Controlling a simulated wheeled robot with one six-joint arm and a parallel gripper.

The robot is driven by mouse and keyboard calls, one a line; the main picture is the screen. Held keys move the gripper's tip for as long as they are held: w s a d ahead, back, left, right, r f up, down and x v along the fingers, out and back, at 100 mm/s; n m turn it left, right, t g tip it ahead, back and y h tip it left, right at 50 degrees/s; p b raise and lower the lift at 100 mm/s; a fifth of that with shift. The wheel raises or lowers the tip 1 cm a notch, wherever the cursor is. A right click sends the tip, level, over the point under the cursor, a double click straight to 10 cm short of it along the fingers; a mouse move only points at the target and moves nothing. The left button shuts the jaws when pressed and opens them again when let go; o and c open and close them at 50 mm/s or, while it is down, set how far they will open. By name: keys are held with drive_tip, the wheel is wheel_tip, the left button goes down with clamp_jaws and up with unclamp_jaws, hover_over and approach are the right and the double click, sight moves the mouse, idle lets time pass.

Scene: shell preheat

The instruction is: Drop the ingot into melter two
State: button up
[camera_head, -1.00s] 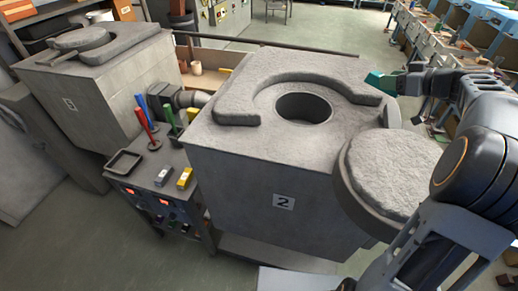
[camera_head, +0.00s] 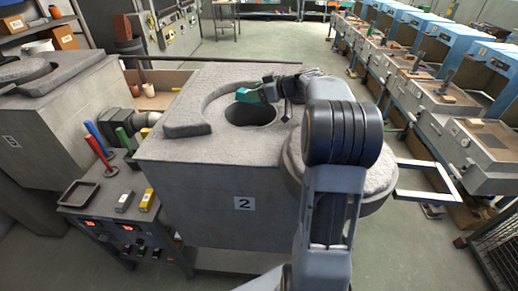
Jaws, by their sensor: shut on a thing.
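Melter two (camera_head: 215,205) is a grey block with a "2" label on its front. Its round dark opening (camera_head: 250,114) shows in its top, within a raised C-shaped rim. Its thick round lid (camera_head: 375,182) is swung out to the right, partly hidden behind my arm. My gripper (camera_head: 265,92) is shut on a teal ingot (camera_head: 248,96). The ingot is over the opening, toward its far side, and appears above the top surface. The exact height and the fingertips are hard to make out.
Another melter (camera_head: 50,125) stands at the left. Blue-hooded workbenches (camera_head: 470,75) line the right. Open floor lies behind melter two.

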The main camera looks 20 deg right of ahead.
drive_tip(key=shift+f, duration=0.55)
drive_tip(key=o, duration=1.2)
drive_tip(key=shift+o, duration=0.2)
drive_tip(key=shift+f, duration=0.15)
drive_tip(key=b+v, duration=0.3)
drive_tip(key=v, duration=0.4)
drive_tip(key=shift+s, duration=0.2)
drive_tip(key=shift+d, duration=0.15)
